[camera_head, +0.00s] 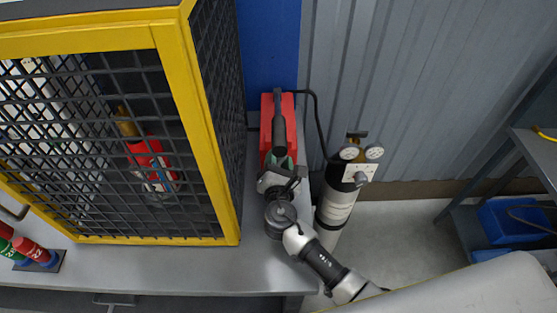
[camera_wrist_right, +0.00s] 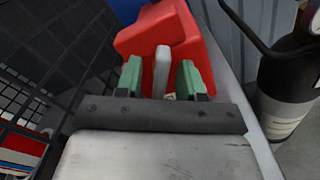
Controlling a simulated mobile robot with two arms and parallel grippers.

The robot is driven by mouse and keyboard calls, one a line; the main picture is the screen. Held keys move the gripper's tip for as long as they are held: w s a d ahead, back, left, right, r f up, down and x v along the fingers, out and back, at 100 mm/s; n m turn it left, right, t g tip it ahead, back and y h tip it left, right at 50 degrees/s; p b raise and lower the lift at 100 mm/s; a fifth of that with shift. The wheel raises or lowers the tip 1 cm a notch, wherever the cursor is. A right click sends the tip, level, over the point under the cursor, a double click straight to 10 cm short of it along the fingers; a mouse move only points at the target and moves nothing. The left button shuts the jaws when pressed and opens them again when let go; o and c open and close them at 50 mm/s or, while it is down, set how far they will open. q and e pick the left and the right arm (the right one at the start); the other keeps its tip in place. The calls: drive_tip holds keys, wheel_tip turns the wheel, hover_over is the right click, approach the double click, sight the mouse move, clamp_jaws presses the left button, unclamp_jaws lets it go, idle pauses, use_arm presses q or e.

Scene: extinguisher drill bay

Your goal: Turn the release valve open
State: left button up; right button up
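A red box-shaped unit (camera_head: 268,115) stands on the grey bench beside the yellow cage, with a dark lever-like bar (camera_head: 278,122) along its top. It also shows in the right wrist view (camera_wrist_right: 150,30). My right gripper (camera_head: 279,160) is at the near end of this unit. In the right wrist view its two green fingers (camera_wrist_right: 160,80) are apart, with a light grey upright bar (camera_wrist_right: 162,65) between them and gaps on both sides. Whether this bar is the release valve, I cannot tell. My left gripper is not in view.
A black and white gas cylinder (camera_head: 336,205) with gauges stands right of the bench, joined by a black hose (camera_head: 318,125). The yellow mesh cage (camera_head: 190,110) is close on the left. It holds a red extinguisher (camera_head: 148,150). A shelf with blue bins (camera_head: 505,222) is at right.

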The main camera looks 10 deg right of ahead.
drive_tip(key=s, duration=0.3)
drive_tip(key=s+a+b, duration=0.1)
drive_tip(key=s, duration=0.2)
drive_tip(key=s+a+b, duration=0.1)
drive_tip(key=s, duration=0.2)
drive_tip(key=shift+s+f, duration=0.1)
drive_tip(key=shift+s, duration=0.25)
drive_tip(key=shift+s+a, duration=0.1)
drive_tip(key=shift+s, duration=0.35)
